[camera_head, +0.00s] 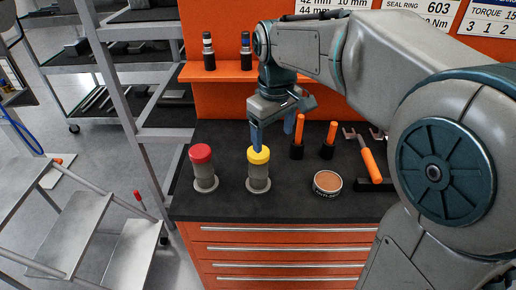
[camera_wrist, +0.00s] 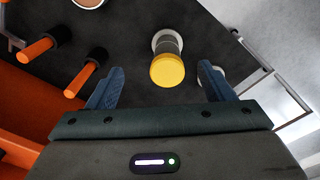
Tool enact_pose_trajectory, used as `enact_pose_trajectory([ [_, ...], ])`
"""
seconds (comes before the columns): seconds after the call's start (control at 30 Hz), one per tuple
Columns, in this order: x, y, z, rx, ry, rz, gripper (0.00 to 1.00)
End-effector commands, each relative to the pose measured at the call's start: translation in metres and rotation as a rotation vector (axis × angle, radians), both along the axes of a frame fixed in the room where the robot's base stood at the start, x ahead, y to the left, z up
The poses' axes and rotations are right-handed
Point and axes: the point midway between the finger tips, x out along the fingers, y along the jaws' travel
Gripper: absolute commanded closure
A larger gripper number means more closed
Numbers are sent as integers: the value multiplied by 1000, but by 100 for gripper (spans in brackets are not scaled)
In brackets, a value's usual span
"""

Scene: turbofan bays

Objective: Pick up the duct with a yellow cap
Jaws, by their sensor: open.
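The duct with a yellow cap (camera_head: 258,170) stands upright on the dark bench top in the head view, between a red-capped duct and a round tin. Its yellow cap also shows in the wrist view (camera_wrist: 167,71), ahead of my gripper and roughly centred between the fingers. My gripper (camera_head: 276,138) is open and empty, its blue fingers pointing down. In the head view one finger overlaps the yellow cap; I cannot tell whether it touches. In the wrist view the two fingers (camera_wrist: 160,85) are spread wide, with the duct seen beyond them.
A duct with a red cap (camera_head: 202,168) stands to the left. An open round tin (camera_head: 327,183) lies to the right, with two orange-handled tools (camera_head: 298,137) and an orange-handled wrench (camera_head: 371,160) beyond. An orange shelf (camera_head: 223,72) holds two dark bottles behind. The front bench strip is clear.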

Motion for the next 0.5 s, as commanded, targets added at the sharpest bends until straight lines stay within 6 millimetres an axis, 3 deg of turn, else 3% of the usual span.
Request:
enact_pose_trajectory([
  [0.1,23,23,1,-5,31,102,25],
  [0.27,35,36,0,-8,53,166,25],
  [0.37,37,38,-9,-9,58,177,25],
  [0.5,36,37,-35,-9,59,176,25],
])
